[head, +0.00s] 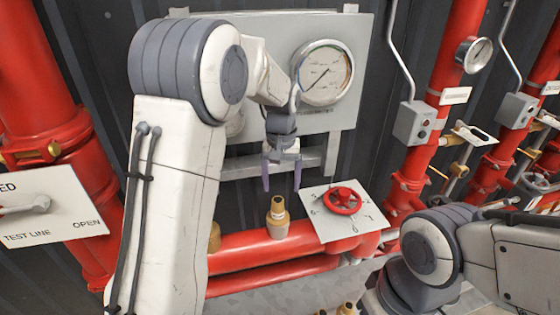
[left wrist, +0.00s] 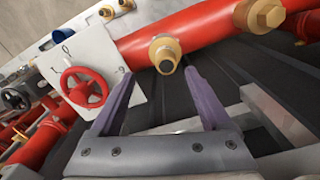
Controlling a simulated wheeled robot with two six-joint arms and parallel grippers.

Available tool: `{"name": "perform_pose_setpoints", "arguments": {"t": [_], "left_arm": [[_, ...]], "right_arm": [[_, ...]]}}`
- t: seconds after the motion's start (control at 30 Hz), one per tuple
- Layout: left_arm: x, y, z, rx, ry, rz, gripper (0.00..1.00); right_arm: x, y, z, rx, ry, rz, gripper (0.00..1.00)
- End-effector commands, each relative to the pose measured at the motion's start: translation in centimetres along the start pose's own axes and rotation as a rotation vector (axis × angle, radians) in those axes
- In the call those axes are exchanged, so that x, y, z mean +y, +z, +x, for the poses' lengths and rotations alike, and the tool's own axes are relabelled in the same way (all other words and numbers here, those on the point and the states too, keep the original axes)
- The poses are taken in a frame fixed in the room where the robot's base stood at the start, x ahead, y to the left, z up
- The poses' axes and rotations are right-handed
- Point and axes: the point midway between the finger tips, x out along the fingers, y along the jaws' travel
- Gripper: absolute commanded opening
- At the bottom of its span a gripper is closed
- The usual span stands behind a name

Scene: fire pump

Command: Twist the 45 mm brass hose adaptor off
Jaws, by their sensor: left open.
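The brass hose adaptor (head: 278,217) stands upright on the red horizontal pipe (head: 258,244), left of the white plate. My left gripper (head: 281,183) is open and empty. It hangs above the adaptor with both purple fingers pointing down, apart from it. In the left wrist view the adaptor (left wrist: 165,54) shows end-on beyond the open fingertips (left wrist: 160,75), roughly centred between them. A second brass fitting (head: 214,237) on the same pipe is partly hidden behind my left arm; it also shows in the left wrist view (left wrist: 262,14). My right gripper is not in view.
A red handwheel (head: 342,201) on a white plate (head: 318,228) sits close to the right of the adaptor. A large gauge (head: 322,73) on a grey panel is behind my left wrist. Red risers with valves (head: 420,150) stand on the right.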

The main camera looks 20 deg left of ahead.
Motion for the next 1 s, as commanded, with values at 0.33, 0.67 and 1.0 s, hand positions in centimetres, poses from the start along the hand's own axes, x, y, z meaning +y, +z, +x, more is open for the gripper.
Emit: {"name": "perform_pose_setpoints", "arguments": {"t": [0.33, 0.67, 1.0], "left_arm": [[-1.1, -1.0, 3.3, -0.008, -0.005, -0.039, 0.81], [-1.1, -1.0, 8.7, -0.005, -0.004, -0.037, 0.81], [-1.1, -1.1, 10.4, -0.001, -0.003, -0.037, 0.81]], "right_arm": [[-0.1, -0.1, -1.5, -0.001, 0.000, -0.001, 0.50], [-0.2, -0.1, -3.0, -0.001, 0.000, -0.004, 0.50], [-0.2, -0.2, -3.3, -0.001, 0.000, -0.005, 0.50]]}}
